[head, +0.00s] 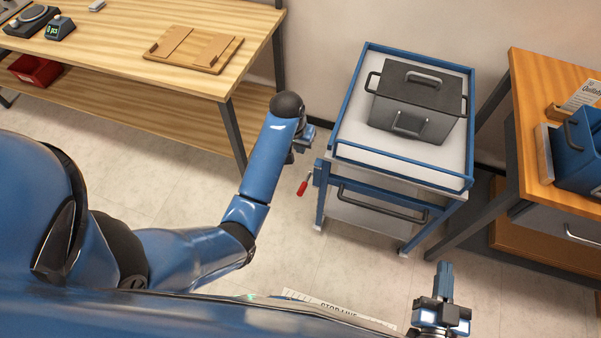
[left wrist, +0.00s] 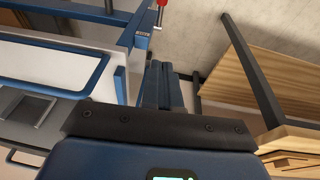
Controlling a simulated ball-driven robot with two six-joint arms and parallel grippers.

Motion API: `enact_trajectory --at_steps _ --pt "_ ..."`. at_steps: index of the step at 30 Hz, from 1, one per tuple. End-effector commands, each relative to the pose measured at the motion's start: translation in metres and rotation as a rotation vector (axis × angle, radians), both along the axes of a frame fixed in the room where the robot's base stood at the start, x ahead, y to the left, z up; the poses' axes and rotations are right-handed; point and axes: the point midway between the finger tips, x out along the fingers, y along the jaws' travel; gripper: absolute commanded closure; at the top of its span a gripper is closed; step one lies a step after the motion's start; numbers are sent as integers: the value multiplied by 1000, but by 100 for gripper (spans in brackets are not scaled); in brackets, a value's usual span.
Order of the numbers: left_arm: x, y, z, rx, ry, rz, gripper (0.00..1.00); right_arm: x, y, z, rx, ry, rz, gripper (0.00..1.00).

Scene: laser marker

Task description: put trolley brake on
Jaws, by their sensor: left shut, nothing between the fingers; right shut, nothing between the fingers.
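The trolley (head: 345,155) has a blue frame, a white top and a drawer with a dark handle. A small red lever (head: 303,187) hangs at its left side, low by the near left corner. The red lever also shows at the top edge of the left wrist view (left wrist: 161,3), beside the blue frame. My left gripper (head: 306,139) is beside the trolley's left edge, above the red lever and apart from it. Its shut, empty fingers show in the left wrist view (left wrist: 164,85). My right gripper (head: 444,278) is shut and empty, in front of the trolley at the lower right.
A grey lidded box (head: 414,103) stands on the trolley top. A wooden workbench (head: 120,45) with a wooden board (head: 194,49) is at the left. Floor in front is clear.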

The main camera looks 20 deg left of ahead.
Motion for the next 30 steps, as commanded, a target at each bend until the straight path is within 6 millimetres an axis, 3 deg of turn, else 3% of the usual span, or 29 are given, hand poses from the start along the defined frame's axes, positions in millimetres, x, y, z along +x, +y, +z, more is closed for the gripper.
enact_trajectory --at_steps 6,21,30 --pt "-22 2 -4 8 109 -4 100 0 0 0 0 0 0 100" --pt "-25 2 -7 9 123 -3 100 0 0 0 0 0 0 100" --pt "-22 -1 -38 10 126 -3 100 0 0 -3 0 0 0 100"
